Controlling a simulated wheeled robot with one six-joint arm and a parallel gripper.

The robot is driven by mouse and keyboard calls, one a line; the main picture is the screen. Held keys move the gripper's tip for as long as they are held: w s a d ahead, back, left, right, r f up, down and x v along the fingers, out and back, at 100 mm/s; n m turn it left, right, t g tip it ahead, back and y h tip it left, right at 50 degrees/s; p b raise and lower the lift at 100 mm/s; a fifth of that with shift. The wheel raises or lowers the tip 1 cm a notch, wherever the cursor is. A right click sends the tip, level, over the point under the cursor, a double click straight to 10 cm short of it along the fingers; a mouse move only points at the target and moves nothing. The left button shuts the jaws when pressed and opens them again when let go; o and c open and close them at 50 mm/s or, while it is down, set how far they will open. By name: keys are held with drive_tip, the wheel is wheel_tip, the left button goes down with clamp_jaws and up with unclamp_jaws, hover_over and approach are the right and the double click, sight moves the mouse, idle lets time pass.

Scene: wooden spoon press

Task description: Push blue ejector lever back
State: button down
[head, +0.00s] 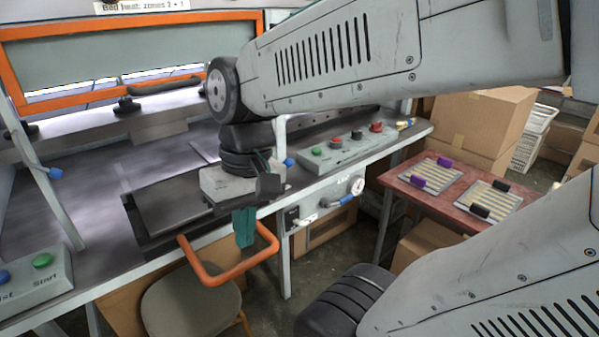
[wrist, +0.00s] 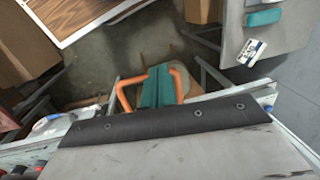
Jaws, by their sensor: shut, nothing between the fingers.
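My gripper (head: 244,226) has teal fingers pressed together, pointing down in front of the bench's front edge, with nothing between them. Its fingers also show in the wrist view (wrist: 158,88). A small blue-handled lever (head: 345,200) sits on the bench front below a round gauge, to the right of my gripper and apart from it. I take this for the ejector lever, though other blue-tipped parts show on the posts. A blurred white and blue part (wrist: 46,121) shows at the left in the wrist view; I cannot tell whether it is the same lever.
An orange U-shaped bar (head: 232,273) lies close around my gripper, above a beige chair seat (head: 190,305). A control box (head: 350,147) with several buttons stands on the bench. A red side table (head: 402,184) with striped boards is at the right, near cardboard boxes (head: 478,120).

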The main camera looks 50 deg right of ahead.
drive_tip(key=w+d+f+m+t+y, duration=0.3)
drive_tip(key=w+d+m+y, duration=0.2)
drive_tip(key=d+m, duration=0.2)
drive_tip(key=w+d+f+m+t+y, duration=0.3)
drive_tip(key=w+d+m+y, duration=0.1)
drive_tip(key=w+d+m, duration=0.25)
drive_tip(key=s+d+f+m+t+h, duration=0.2)
drive_tip(key=d+m, duration=0.3)
drive_tip(key=d, duration=0.3)
drive_tip(key=s+d+f+m+t+h, duration=0.3)
drive_tip(key=d+f+m+t+h, duration=0.1)
drive_tip(key=d, duration=0.4)
drive_tip(key=s+d+f+m+t+h, duration=0.2)
drive_tip(key=d+f+m+t+h, duration=0.1)
drive_tip(key=d, duration=0.6)
drive_tip(key=f+m+t, duration=0.1)
drive_tip(key=m+t, duration=0.1)
drive_tip(key=m, duration=0.1)
drive_tip(key=shift+s, duration=0.3)
drive_tip(key=w+a+r, duration=0.2)
drive_tip(key=w, duration=1.1)
